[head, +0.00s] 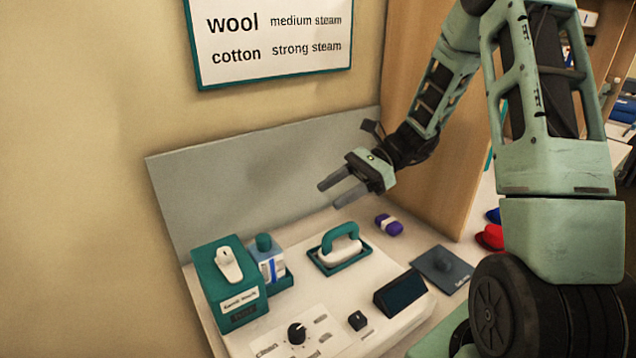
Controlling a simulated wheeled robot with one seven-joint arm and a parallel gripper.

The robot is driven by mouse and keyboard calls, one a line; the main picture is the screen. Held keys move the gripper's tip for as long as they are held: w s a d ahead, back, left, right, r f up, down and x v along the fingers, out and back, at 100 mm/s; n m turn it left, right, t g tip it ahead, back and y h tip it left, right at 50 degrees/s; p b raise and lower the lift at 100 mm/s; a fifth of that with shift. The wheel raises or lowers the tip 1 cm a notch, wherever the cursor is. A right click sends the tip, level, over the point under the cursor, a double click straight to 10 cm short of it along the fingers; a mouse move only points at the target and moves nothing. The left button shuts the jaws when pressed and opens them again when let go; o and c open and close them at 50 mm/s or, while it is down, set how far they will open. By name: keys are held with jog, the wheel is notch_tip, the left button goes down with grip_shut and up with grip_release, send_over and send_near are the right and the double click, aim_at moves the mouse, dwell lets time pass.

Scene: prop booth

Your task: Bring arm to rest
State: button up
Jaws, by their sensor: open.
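My gripper (342,188) is open and empty. Its two grey fingers point left and hang in the air above the back of the work surface, in front of the grey back panel. My green arm reaches in from the right side of the head view. Below the gripper, a small steamer with a teal handle (341,239) sits in its teal tray (325,268). The gripper is apart from it and from everything else on the surface.
A wooden side wall (440,160) rises behind my arm.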

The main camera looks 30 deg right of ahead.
jog(key=s+a+r+n+g+h, duration=0.1)
jog(key=s+a+n+g+h, duration=0.1)
jog(key=s+a+n+h, duration=1)
jog(key=s+a+n, duration=0.9)
jog(key=a+n, duration=0.1)
jog(key=n, duration=0.5)
jog(key=shift+s+n+h, duration=0.25)
jog(key=shift+n+h, duration=0.05)
jog(key=shift+h, duration=0.1)
jog(key=shift+a+r, duration=0.1)
